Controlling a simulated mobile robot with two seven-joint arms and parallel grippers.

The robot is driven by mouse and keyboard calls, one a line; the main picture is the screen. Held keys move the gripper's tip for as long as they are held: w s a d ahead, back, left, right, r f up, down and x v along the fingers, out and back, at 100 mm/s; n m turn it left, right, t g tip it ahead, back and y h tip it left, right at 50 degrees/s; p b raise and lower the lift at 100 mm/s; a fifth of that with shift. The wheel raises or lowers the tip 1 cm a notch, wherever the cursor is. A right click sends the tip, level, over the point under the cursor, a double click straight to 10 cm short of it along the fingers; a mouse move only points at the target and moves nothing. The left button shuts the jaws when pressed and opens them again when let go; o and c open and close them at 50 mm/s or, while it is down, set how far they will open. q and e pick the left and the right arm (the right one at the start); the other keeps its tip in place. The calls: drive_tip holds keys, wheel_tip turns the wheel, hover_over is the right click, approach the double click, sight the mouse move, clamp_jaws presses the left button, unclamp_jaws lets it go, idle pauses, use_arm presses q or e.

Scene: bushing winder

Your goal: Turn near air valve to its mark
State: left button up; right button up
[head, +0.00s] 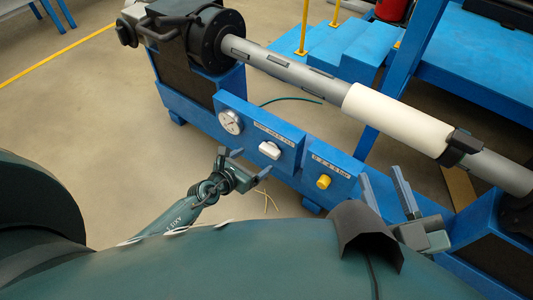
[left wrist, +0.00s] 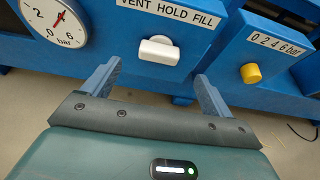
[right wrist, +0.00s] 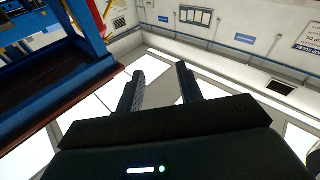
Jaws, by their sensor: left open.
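The white valve handle (head: 269,150) is on the front of the blue panel, under a label reading "VENT HOLD FILL". In the left wrist view, the white handle (left wrist: 159,50) lies about crosswise, under the middle of the label. My left gripper (head: 247,162) is open and empty, just in front of the panel. Its fingertips (left wrist: 158,70) are on either side of the handle in the wrist view, with no visible contact. My right gripper (head: 383,180) is open and empty at the right, and its fingers (right wrist: 158,75) stand apart in its wrist view.
A round pressure gauge (head: 231,122) with a red needle is left of the handle. A yellow knob (head: 323,182) under a "0 2 4 6 bar" label is on the right. A grey shaft with a white sleeve (head: 396,118) runs above the panels. Floor is clear at left.

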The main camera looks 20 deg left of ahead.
sight(267, 152)
use_arm(q)
drive_tip(key=b+x, duration=0.3)
drive_tip(key=x, duration=0.3)
drive_tip(key=shift+w+f, duration=0.2)
drive_tip(key=shift+f, duration=0.05)
drive_tip(key=shift+w+d+f, duration=0.15)
drive_tip(key=shift+w+d, duration=0.1)
drive_tip(key=shift+w, duration=0.4)
use_arm(e)
drive_tip(key=shift+w+a+r+t+y, duration=0.3)
drive_tip(key=shift+r+t+y, duration=0.1)
drive_tip(key=shift+r+y, duration=0.2)
use_arm(q)
drive_tip(key=shift+c, duration=0.2)
drive_tip(key=c, duration=0.9)
use_arm(e)
drive_tip(key=shift+f, duration=0.15)
